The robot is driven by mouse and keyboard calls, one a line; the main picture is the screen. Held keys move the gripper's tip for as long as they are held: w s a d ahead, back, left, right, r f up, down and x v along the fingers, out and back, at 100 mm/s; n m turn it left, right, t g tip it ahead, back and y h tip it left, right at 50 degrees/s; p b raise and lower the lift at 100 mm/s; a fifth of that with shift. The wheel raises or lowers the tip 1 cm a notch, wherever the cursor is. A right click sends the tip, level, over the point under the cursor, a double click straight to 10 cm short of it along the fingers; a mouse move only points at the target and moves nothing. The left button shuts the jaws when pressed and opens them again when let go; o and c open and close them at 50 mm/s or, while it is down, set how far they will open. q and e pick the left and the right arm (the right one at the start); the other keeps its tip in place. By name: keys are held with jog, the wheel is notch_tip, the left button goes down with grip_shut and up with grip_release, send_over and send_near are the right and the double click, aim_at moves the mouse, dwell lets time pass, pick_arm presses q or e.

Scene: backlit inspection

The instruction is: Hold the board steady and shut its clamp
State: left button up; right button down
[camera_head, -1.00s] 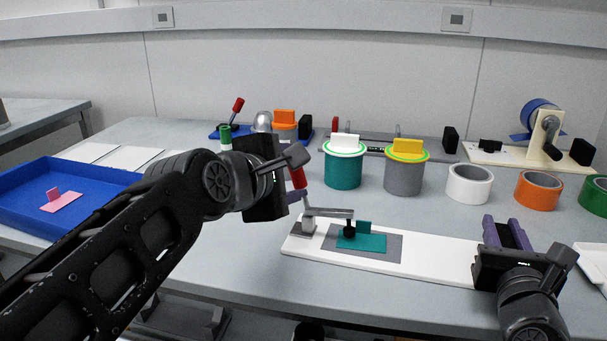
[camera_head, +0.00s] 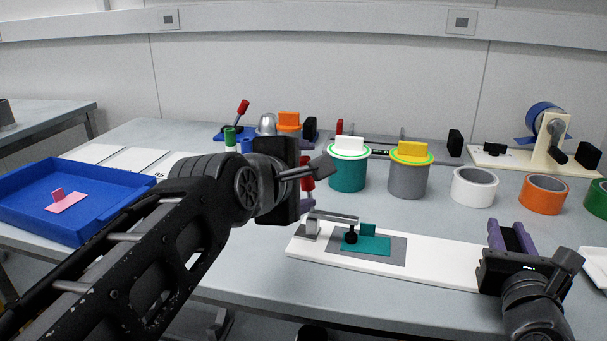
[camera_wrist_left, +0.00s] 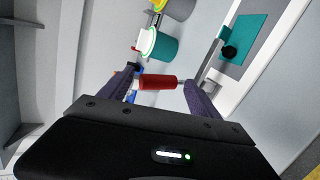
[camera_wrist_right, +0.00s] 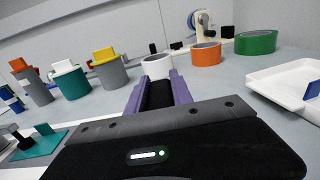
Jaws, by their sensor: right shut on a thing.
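The white board (camera_head: 440,262) lies on the table with a grey pad and a flat teal piece (camera_head: 372,245) on it. The clamp (camera_head: 335,217) stands at its left end. Its bar reaches over the teal piece, with the black tip at or just above it. The clamp's red handle (camera_head: 307,180) stands up beside my left gripper (camera_head: 312,187). In the left wrist view the red handle (camera_wrist_left: 158,82) lies between the spread fingers. My right gripper (camera_head: 511,238) is shut on the board's right end; a dark part shows between its purple fingers (camera_wrist_right: 158,92).
A blue tray (camera_head: 120,184) with a pink piece stands at the left. Behind the board are teal (camera_head: 347,175) and grey (camera_head: 408,180) canisters and tape rolls (camera_head: 474,187). A white tray (camera_wrist_right: 292,88) is near the right gripper.

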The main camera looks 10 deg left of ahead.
pick_arm(q)
jog(key=shift+s, duration=0.1)
pick_arm(e)
jog(key=shift+f, duration=0.25)
pick_arm(q)
jog(key=v, duration=1.2)
dwell(0.4)
pick_arm(e)
jog(key=c, duration=1)
grip_release()
jog(key=shift+r, duration=0.15)
jog(key=shift+c, duration=0.2)
jog(key=shift+r, duration=0.1)
notch_tip(320, 180, up, 10)
jog(key=shift+f, duration=0.1)
